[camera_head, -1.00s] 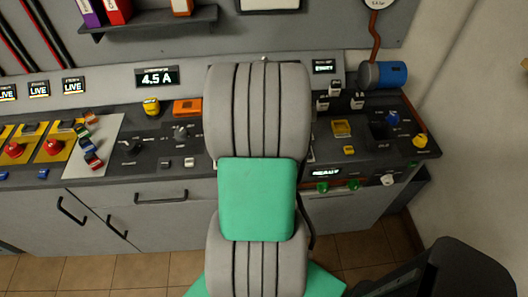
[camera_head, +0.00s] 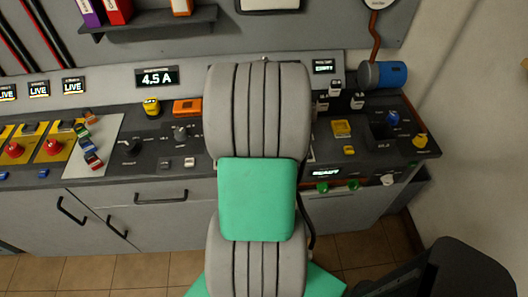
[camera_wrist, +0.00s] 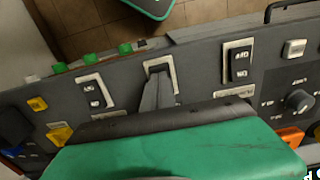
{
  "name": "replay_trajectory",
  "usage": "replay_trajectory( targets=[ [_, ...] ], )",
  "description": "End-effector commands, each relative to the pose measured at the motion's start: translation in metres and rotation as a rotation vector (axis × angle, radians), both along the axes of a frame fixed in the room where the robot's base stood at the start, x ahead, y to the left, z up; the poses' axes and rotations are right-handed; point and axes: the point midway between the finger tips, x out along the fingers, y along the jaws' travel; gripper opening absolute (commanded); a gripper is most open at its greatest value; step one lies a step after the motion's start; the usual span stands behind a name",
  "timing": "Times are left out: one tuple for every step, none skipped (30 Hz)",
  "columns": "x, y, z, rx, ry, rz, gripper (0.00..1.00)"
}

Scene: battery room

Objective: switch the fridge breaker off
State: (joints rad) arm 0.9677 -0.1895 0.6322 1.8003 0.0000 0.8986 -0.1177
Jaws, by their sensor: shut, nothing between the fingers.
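In the wrist view, three rocker breakers in pale frames stand in a row on the dark panel (camera_wrist: 205,72): a left rocker (camera_wrist: 93,95), a middle rocker (camera_wrist: 160,64) and a right rocker (camera_wrist: 240,63). Their labels are too blurred to read, so I cannot tell which is the fridge breaker. My gripper (camera_wrist: 159,80) is shut and empty, its fingertips at the middle rocker, covering most of it. I cannot tell whether they touch it or which way it is tipped. In the head view my arm hides the gripper and these rockers.
Several green knobs (camera_wrist: 90,60) line the panel's front edge. A grey rotary knob (camera_wrist: 300,100) sits to the right and a yellow button (camera_wrist: 38,103) to the left.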

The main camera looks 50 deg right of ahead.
Motion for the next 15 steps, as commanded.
replay_trajectory(
  targets=[
    [0.0, 0.0, -0.0003, 0.0, 0.0, 0.0, 0.0],
    [0.0, 0.0, -0.0006, 0.0, 0.0, 0.0, 0.0],
    [0.0, 0.0, -0.0011, 0.0, 0.0, 0.0, 0.0],
    [-0.0001, 0.0001, -0.0015, 0.0, 0.0, 0.0, 0.0],
    [-0.0001, 0.0001, -0.002, 0.0, 0.0, 0.0, 0.0],
    [-0.0001, 0.0001, -0.0027, 0.0, 0.0, 0.0, 0.0],
    [-0.0001, 0.0001, -0.0032, 0.0, 0.0, 0.0, 0.0],
    [-0.0001, 0.0001, -0.0037, 0.0, 0.0, 0.0, 0.0],
    [-0.0001, 0.0001, -0.0043, 0.0, 0.0, 0.0, 0.0],
    [-0.0001, 0.0001, -0.0048, 0.0, 0.0, 0.0, 0.0],
    [-0.0001, 0.0001, -0.0052, 0.0, 0.0, 0.0, 0.0],
    [-0.0001, 0.0001, -0.0058, 0.0, 0.0, 0.0, 0.0],
    [-0.0001, 0.0001, -0.0063, 0.0, 0.0, 0.0, 0.0],
    [-0.0001, 0.0001, -0.0067, 0.0, 0.0, 0.0, 0.0],
    [-0.0001, 0.0001, -0.0073, 0.001, 0.001, 0.0, 0.0]
  ],
)
